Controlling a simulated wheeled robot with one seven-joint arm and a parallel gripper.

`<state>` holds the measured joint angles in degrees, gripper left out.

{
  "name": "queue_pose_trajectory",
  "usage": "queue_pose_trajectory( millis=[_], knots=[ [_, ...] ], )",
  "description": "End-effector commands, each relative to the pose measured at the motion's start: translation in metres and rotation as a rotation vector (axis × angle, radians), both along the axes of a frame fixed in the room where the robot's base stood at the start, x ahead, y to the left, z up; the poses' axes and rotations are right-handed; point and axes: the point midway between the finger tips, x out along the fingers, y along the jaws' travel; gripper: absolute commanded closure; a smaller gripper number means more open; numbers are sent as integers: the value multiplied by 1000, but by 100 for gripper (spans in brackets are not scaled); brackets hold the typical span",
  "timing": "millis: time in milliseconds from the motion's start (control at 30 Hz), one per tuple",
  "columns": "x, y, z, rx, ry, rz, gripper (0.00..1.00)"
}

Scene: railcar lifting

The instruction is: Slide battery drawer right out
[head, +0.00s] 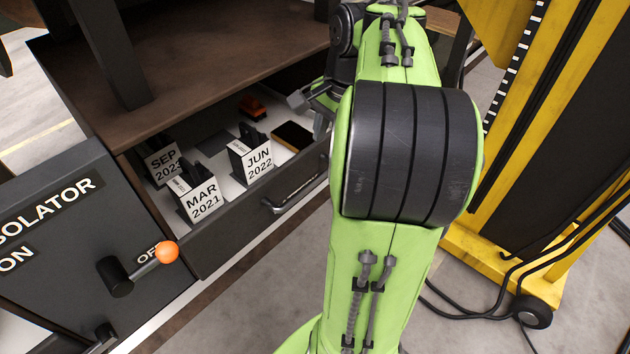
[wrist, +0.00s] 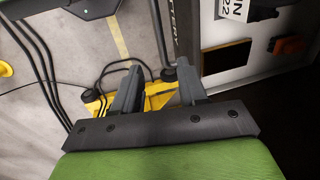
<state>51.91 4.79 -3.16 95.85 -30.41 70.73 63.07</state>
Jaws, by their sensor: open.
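The battery drawer (head: 240,228) stands pulled out from under the brown bench, with its inside showing. Its bar handle (head: 295,190) is on the dark front face. My gripper (head: 312,108) is over the right end of the drawer in the head view, partly hidden behind my green arm. In the wrist view my gripper (wrist: 158,88) has its two fingers apart with nothing between them. The drawer's front (wrist: 178,35), with partly readable lettering, lies beyond the fingers there.
Date-marked holders, such as JUN 2022 (head: 252,158), an orange item (head: 252,106) and a dark slab (head: 292,136) lie in the drawer. The isolator panel (head: 70,240) with an orange-knobbed lever (head: 167,252) is at left. A yellow lifting column (head: 560,120) and cables stand at right.

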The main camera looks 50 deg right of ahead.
Motion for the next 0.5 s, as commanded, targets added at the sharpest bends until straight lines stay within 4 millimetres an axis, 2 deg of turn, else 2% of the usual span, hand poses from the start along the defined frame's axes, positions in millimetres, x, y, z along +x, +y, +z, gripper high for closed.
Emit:
queue_pose_trajectory(
  millis=[33,200,400,500],
  knots=[
    [3,2,-24,2,1,5,58],
    [11,2,-64,2,1,5,58],
    [19,2,-100,1,1,4,58],
    [21,2,-108,-2,-1,4,58]
  ],
)
